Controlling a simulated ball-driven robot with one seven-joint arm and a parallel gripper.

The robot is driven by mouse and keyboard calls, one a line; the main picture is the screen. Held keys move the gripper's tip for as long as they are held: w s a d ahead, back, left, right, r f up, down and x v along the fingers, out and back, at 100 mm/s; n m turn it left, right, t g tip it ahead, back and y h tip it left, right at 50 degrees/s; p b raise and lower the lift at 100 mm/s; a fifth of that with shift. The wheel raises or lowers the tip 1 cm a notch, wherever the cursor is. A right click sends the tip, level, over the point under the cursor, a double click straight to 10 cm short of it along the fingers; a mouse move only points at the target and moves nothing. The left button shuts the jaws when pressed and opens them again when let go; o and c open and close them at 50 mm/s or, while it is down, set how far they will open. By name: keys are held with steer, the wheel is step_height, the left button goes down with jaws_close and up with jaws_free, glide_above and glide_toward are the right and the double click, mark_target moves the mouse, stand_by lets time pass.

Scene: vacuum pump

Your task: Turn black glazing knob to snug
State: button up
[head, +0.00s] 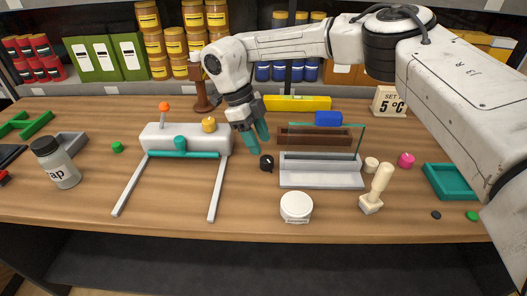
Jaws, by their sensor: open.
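A small black knob (266,163) stands on the wooden table, just left of the grey tray-like fixture that carries an upright clear pane. My gripper (253,143) reaches down from above with its teal fingers a little above and to the left of the knob. The fingers are apart and hold nothing that I can see. I cannot tell whether a fingertip touches the knob. The glazing fixture (320,180) is a light grey block with a slot, with a brown trough (314,136) behind it.
A white device with a teal bar (186,140) and two long rails stands left of my gripper. A white jar (296,207) and a cream stamp-like handle (378,188) stand in front. A teal tray (452,182) lies at right. The front table strip is mostly clear.

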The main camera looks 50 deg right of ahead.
steer(key=shift+v, duration=2.75)
